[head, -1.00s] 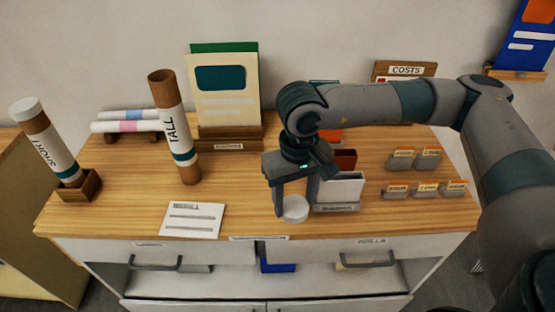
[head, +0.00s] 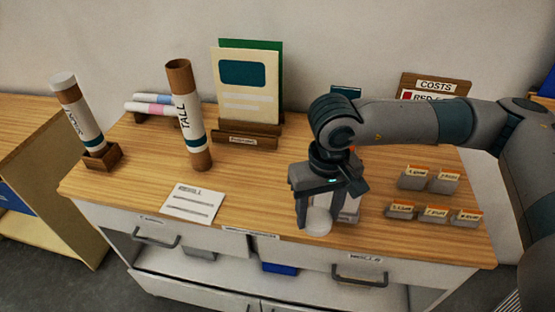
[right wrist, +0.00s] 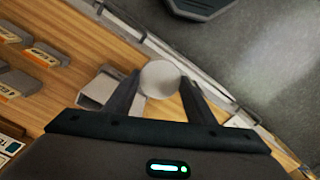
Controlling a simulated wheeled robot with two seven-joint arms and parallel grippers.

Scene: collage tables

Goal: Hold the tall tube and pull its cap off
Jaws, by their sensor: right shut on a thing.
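The tall tube (head: 188,110) is a brown cylinder with a white "TALL" label and a teal band. It stands on the table, slightly tilted in the picture, its top bare of any cap. My right gripper (head: 317,222) is well to the right of it, near the front edge. It is shut on a round white cap (head: 319,221). In the right wrist view the cap (right wrist: 159,79) sits between the two fingers. I cannot tell whether the cap touches the tabletop. My left gripper is not in view.
The wooden table (head: 260,190) is bare between the tall tube and my right gripper. A short tube with a white cap (head: 63,82) stands in a wooden holder (head: 103,158) at left. A white card (head: 193,203) lies in front. Several small label holders (head: 435,214) stand at right.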

